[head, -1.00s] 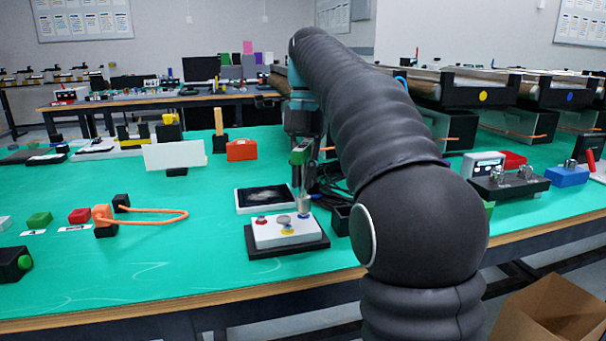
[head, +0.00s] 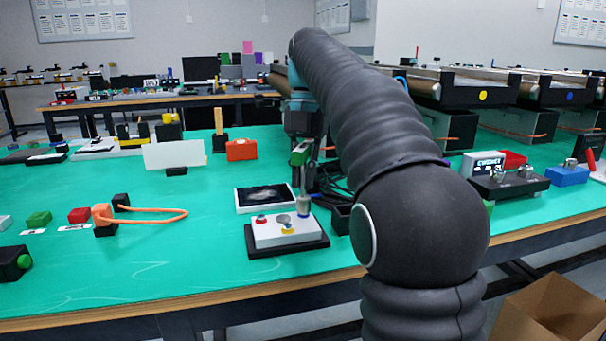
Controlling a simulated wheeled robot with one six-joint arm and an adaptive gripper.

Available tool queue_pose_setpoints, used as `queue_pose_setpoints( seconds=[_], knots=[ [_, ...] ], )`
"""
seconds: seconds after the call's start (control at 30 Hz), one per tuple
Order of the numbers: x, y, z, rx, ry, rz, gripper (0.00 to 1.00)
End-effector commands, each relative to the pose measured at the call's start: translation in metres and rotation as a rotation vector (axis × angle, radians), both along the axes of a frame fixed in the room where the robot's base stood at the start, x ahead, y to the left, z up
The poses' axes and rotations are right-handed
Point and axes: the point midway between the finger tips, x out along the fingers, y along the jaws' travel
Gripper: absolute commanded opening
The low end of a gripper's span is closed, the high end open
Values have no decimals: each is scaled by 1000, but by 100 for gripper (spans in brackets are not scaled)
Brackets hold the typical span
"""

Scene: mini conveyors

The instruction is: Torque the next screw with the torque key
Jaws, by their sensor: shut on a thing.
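My gripper (head: 303,143) points down over the middle of the table, partly hidden by my arm. It is shut on the torque key (head: 302,180), which has a green upper part and a metal shaft. The key stands upright with its lower end at the back right corner of a white block (head: 268,233). A blue-ringed spot shows there; I cannot tell how the tip meets the screw. Other screw spots on the block are red-ringed (head: 261,219) and yellow-ringed (head: 288,231), with a grey round one (head: 283,219) between. The block sits on a black base (head: 262,252).
A dark-screened tablet (head: 263,197) lies just behind the block. A black box (head: 341,219) and cables are right of the key. An orange cable loop (head: 160,216) lies left, a white panel (head: 174,155) stands farther back. Green tabletop (head: 190,270) is clear at front left.

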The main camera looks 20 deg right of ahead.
Motion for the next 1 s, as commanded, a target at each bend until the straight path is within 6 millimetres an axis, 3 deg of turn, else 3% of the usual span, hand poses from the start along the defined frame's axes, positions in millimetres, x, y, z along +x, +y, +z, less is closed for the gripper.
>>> queue_pose_setpoints(
  seconds=[0.67, 1.0],
  knots=[
    [0, 0, -9, 0, -1, -6, 0],
    [1, 0, -10, 1, -2, -359, 0]
  ],
)
